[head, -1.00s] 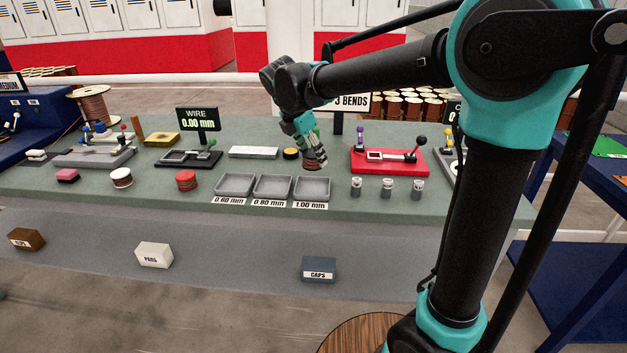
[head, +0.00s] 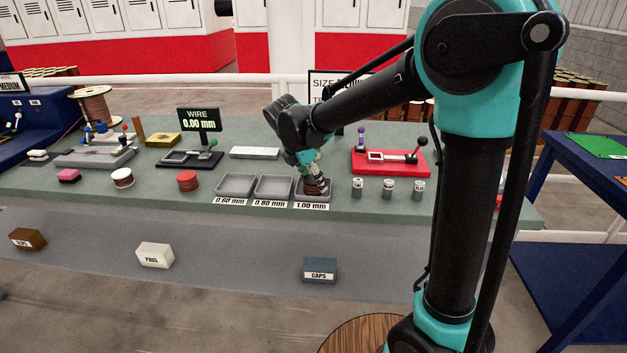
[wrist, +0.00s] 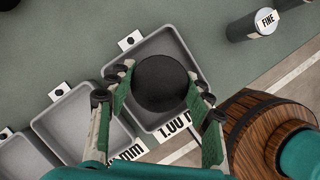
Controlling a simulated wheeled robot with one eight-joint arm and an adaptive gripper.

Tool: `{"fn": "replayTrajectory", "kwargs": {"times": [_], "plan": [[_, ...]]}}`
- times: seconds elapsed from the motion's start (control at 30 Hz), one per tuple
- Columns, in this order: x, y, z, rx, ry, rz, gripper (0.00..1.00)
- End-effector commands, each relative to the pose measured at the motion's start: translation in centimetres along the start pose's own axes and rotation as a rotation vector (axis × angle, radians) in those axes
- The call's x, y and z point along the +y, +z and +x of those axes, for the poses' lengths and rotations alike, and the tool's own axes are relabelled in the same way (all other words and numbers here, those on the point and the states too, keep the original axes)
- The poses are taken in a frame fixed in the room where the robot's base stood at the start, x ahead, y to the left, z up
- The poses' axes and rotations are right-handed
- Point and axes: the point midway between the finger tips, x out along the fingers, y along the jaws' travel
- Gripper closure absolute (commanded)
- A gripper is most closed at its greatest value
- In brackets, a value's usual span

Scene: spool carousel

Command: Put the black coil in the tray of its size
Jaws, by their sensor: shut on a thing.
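The black coil (wrist: 162,82) has a dark round top in the wrist view and brownish wound sides in the head view (head: 317,190). My gripper (wrist: 162,88) is shut on it, with green-padded fingers on both sides. The coil is over or within the grey 1.00 mm tray (wrist: 150,44), the rightmost of three; I cannot tell whether it touches the floor. The 0.80 mm tray (head: 273,186) is beside it, and the 0.60 mm tray (head: 235,184) is at the left. Both look empty.
Small cylinders (head: 357,187) stand just right of the trays. A red fixture with a lever (head: 390,162) lies behind them. A red spool (head: 187,180) sits to the left. The wire gauge display (head: 198,119) reads 0.00 mm. The bench front edge is close to the trays.

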Motion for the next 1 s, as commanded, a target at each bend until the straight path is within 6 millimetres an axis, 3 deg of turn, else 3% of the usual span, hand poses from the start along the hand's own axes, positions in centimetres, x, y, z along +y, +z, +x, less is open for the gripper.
{"fn": "replayTrajectory", "kwargs": {"times": [0.03,0.07,0.2,0.63,0.77,1.0], "plan": [[0.0,-0.1,0.1,0.0,0.0,0.0,0.95],[0.0,-0.1,0.2,0.0,0.0,0.0,0.48],[0.0,-0.1,0.1,0.0,0.0,0.0,0.31],[0.0,0.1,-0.5,0.0,0.0,-0.001,0.28],[0.0,0.1,-2.4,0.0,0.001,0.0,0.28],[0.0,0.0,-7.4,0.0,0.0,-0.001,0.28]]}}
